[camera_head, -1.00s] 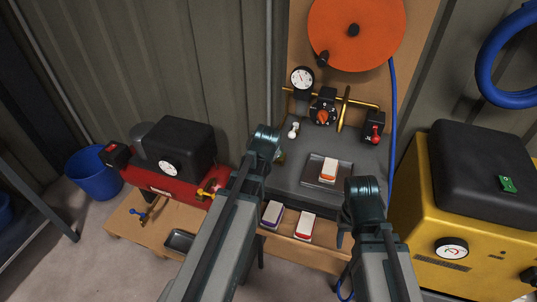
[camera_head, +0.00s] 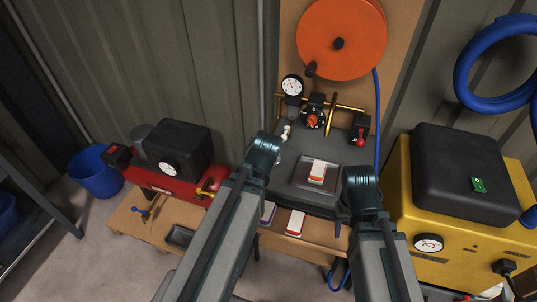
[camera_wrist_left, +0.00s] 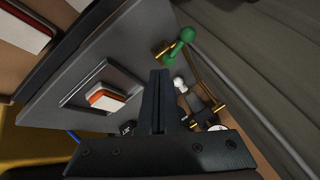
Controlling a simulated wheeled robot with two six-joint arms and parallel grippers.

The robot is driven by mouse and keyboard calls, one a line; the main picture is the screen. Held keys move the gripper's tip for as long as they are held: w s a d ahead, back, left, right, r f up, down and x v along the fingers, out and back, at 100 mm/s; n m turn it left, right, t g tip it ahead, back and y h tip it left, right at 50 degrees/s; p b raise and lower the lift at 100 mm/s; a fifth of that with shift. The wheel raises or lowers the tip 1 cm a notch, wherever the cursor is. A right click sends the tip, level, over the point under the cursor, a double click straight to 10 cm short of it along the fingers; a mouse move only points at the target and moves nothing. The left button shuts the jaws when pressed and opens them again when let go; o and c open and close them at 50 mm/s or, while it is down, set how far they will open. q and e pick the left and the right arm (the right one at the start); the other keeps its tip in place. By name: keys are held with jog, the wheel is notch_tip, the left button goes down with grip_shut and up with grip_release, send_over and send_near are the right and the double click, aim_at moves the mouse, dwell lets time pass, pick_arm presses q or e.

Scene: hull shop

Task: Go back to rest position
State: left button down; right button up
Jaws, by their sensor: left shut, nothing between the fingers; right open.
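My left gripper (camera_wrist_left: 159,100) has its two dark fingers together, with nothing between them, in the left wrist view. In the head view my left arm crosses the bench front and its fingers are hidden behind the wrist. My right gripper (camera_head: 340,214) shows only partly beside the right wrist, over the bench's right front, and is open. It looks empty. A grey tray (camera_head: 299,183) on the dark bench top holds a white and orange block (camera_head: 318,171). The tray also shows in the left wrist view (camera_wrist_left: 70,99), left of the fingers and apart from them.
A white-red block (camera_head: 295,222) and a partly hidden white-purple block (camera_head: 268,212) lie on the lower wooden shelf. A gauge (camera_head: 292,86), a red-handled valve (camera_head: 360,136) and an orange reel (camera_head: 341,38) stand behind. A red compressor (camera_head: 160,182) is left, a yellow machine (camera_head: 428,267) right.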

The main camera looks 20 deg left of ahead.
pick_arm(q)
jog(key=shift+s+r, duration=0.15)
jog(key=shift+r, duration=0.05)
jog(key=shift+d, duration=0.1)
jog(key=s+d+f+g, duration=0.1)
jog(key=s+d+g, duration=0.2)
jog(key=s+d, duration=0.4)
jog(key=s+d+f+n+g+h, duration=0.1)
jog(key=s+d+f+g, duration=0.1)
jog(key=s+d, duration=0.5)
jog(key=d+g, duration=0.1)
jog(key=d, duration=0.1)
jog(key=shift+s+d+f+n+g, duration=0.3)
jog(key=shift+s+d, duration=0.1)
